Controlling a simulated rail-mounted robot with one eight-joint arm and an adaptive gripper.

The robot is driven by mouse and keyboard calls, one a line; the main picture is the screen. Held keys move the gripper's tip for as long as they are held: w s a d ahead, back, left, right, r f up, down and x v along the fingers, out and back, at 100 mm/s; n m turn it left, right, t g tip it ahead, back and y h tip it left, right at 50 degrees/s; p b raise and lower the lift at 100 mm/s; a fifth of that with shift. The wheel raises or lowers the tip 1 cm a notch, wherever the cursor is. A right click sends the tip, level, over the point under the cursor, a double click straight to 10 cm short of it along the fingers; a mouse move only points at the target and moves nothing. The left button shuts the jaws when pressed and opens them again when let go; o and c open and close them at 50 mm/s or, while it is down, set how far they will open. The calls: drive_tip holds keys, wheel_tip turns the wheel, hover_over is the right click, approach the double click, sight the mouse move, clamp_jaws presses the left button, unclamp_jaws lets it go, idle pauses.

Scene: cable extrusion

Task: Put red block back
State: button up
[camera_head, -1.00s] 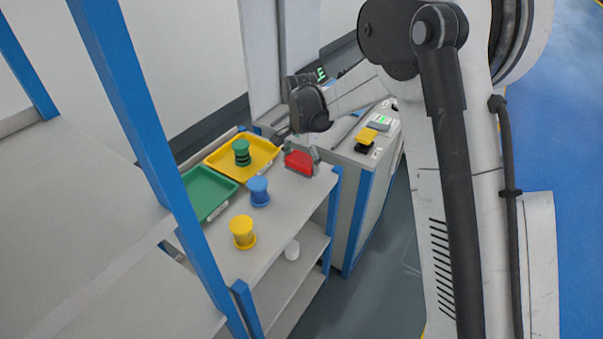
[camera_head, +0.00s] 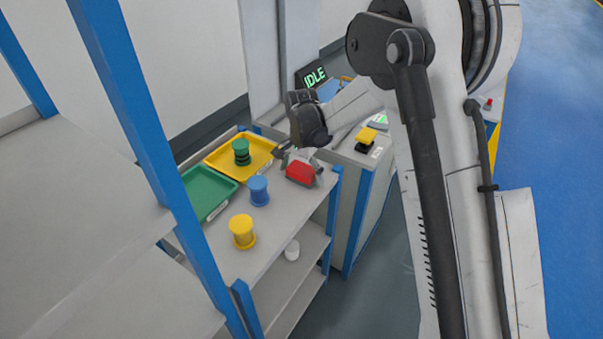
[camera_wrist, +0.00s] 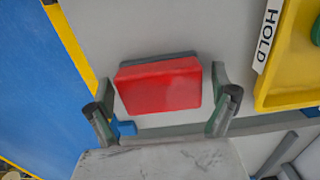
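The red block (camera_head: 300,172) is at the right end of the shelf's top surface, near the front edge. In the wrist view the red block (camera_wrist: 158,84) lies between the two fingers of my gripper (camera_wrist: 163,110), with a visible gap on each side. My gripper (camera_head: 301,166) is open around the block in the head view. A grey strip shows along the block's far edge in the wrist view. Whether the block rests fully on the surface is hard to tell.
A yellow tray (camera_head: 262,147) labelled HOLD holds a green spool (camera_head: 241,152). A green tray (camera_head: 217,207) sits beside it. A blue spool (camera_head: 258,190) and a yellow spool (camera_head: 242,231) stand on the shelf. A machine with an IDLE display (camera_head: 314,78) is behind.

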sight(301, 169)
drive_tip(key=shift+r, duration=0.15)
wheel_tip(301, 169, up, 12)
drive_tip(key=p, duration=0.1)
drive_tip(key=s+d+r+n+t, duration=0.2)
drive_tip(key=s+d+r, duration=0.5)
drive_tip(key=r, duration=0.2)
drive_tip(key=s+d+n+t, duration=0.1)
drive_tip(key=s+d, duration=0.3)
drive_tip(key=s, duration=0.4)
drive_tip(key=s+d+r+n+t, duration=0.1)
drive_tip(key=s+d+n+t, duration=0.1)
drive_tip(key=s+d, duration=0.3)
drive_tip(key=s+d+r+n+t, duration=0.1)
drive_tip(key=s+d, duration=0.3)
drive_tip(key=s, duration=0.9)
drive_tip(key=shift+d+n+t, duration=0.2)
drive_tip(key=shift+n+t, duration=0.1)
drive_tip(key=shift+t, duration=0.3)
drive_tip(key=shift+s, duration=0.1)
